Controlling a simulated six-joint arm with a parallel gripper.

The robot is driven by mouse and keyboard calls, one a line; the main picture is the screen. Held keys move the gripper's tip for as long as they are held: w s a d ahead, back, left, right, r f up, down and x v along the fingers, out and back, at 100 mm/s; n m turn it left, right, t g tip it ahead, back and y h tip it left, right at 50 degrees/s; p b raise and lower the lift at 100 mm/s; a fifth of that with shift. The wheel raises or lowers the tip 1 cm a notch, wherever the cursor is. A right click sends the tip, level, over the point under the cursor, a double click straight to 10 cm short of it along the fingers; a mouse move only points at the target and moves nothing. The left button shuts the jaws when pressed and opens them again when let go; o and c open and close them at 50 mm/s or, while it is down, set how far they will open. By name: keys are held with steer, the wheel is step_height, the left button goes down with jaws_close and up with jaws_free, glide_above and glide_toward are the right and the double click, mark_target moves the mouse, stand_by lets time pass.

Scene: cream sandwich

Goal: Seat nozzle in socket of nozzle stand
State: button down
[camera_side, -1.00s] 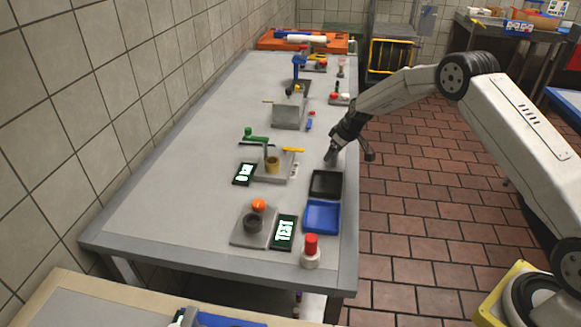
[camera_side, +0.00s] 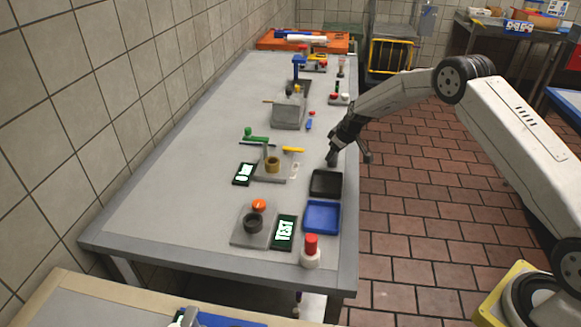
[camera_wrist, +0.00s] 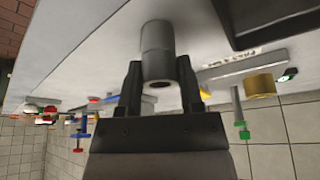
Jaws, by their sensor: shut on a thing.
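My gripper (camera_wrist: 160,82) is shut on a grey, stepped cylinder (camera_wrist: 157,45), which appears to be the nozzle. A dark round opening shows in its near end. In the side view my gripper (camera_side: 332,157) points down at the table's right edge, just behind the black tray. The cylinder's far end shows against the tabletop in the wrist view; I cannot tell whether it touches. A grey fixture with a brass cup (camera_side: 272,164) stands left of my gripper, apart from it; the cup also shows in the wrist view (camera_wrist: 260,86). I cannot tell for sure which fixture is the nozzle stand.
The black tray (camera_side: 326,176) and blue tray (camera_side: 322,230) lie along the right edge. A red-capped bottle (camera_side: 311,255) stands in front. A grey plate (camera_side: 240,238) carries a dark ring. A yellow-handled tool (camera_side: 293,149) lies near the brass cup. The tabletop's left side is clear.

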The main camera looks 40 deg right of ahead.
steer(key=shift+r, duration=0.2)
steer(key=shift+r, duration=0.65)
steer(key=s+a+r, duration=0.2)
steer(key=s+r, duration=0.9)
steer(key=s, duration=0.2)
steer(key=shift+s+a+r, duration=0.15)
steer(key=shift+s, duration=0.25)
